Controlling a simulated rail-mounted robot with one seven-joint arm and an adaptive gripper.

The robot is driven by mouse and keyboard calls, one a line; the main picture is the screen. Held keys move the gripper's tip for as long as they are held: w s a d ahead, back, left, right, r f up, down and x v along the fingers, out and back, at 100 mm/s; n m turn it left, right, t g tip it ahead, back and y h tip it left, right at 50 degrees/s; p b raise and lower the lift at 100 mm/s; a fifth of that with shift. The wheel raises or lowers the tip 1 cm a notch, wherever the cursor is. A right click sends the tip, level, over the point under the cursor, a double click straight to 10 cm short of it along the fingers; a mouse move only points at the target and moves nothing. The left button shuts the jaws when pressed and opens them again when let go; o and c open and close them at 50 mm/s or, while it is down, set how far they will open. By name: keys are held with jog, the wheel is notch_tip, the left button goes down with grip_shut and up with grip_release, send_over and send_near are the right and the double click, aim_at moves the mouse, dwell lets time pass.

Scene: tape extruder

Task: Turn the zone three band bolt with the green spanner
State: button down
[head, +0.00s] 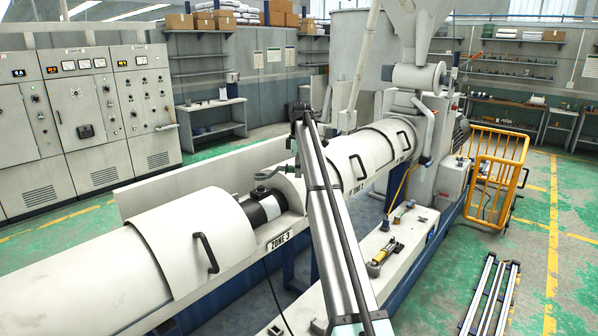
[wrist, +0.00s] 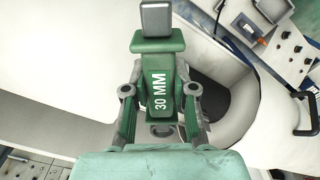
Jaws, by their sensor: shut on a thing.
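The green spanner (wrist: 160,90), marked 30 MM and with a grey end, is between the two fingers of my gripper (wrist: 160,105), which is shut on it. The exposed zone 3 band (head: 263,208), dark with a pale stripe, sits between the white covers over the ZONE 3 plate (head: 280,241). In the wrist view a dark part of the gap (wrist: 210,95) shows right of the spanner.
A bench (head: 400,240) with hand tools stands along the front of the barrel. A yellow guard rail (head: 500,165) stands at the right.

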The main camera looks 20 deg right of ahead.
jog(key=shift+r, duration=0.15)
jog(key=shift+r, duration=1.9)
